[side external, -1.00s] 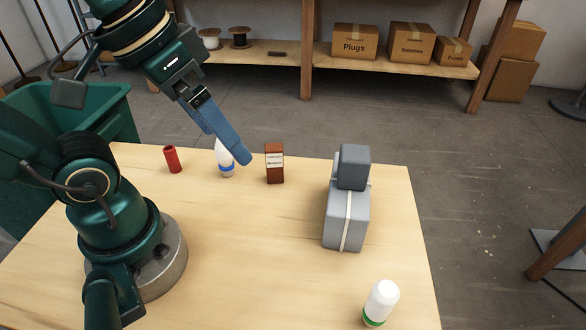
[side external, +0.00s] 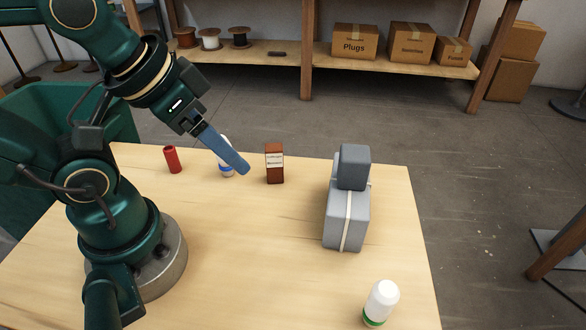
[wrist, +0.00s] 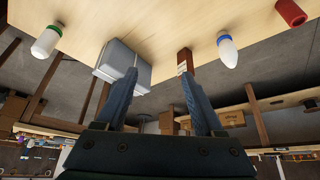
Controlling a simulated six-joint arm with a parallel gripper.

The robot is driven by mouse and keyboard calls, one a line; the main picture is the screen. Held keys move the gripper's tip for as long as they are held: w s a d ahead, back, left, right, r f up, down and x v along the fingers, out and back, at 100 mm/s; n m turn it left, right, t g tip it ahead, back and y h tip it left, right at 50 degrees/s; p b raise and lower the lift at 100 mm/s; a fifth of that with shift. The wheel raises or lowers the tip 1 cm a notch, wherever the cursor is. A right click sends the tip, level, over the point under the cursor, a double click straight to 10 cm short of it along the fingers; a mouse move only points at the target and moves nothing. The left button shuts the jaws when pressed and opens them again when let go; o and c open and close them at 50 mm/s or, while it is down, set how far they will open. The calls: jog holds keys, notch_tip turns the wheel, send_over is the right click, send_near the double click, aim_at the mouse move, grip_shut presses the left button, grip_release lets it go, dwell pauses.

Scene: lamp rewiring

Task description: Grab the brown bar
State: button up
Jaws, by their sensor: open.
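The brown bar (side external: 274,164) stands upright near the table's back edge, with a white label on its face. In the wrist view the brown bar (wrist: 185,61) shows beyond the fingers, near the right one. My gripper (side external: 244,170) has long blue fingers and hangs above the table, left of the bar and in front of a white bulb with a blue band. In the wrist view my gripper (wrist: 160,85) is open, its fingers spread with nothing between them. It appears apart from the bar.
The blue-banded bulb (side external: 226,170) and a red tube (side external: 172,160) stand left of the bar. Grey stacked blocks (side external: 346,205) with a pale strap stand to its right. A green-banded white bulb (side external: 381,303) is at the front right. The table's middle (side external: 250,250) is clear.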

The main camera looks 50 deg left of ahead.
jog(key=m+g, duration=0.3)
jog(key=m, duration=0.4)
send_near(274, 147)
notch_tip(274, 147, down, 2)
jog(key=w+d, duration=0.1)
jog(key=d, duration=0.1)
jog(key=f, duration=0.2)
jog(key=w+a+f+g, duration=0.1)
jog(key=a+f+g, duration=0.1)
jog(key=f, duration=0.1)
jog(key=shift+w+f, duration=0.25)
jog(key=shift+f, duration=0.1)
jog(key=shift+s+f+n+g, duration=0.1)
jog(key=shift+f+n+g, duration=0.2)
jog(key=shift+f, duration=2.5)
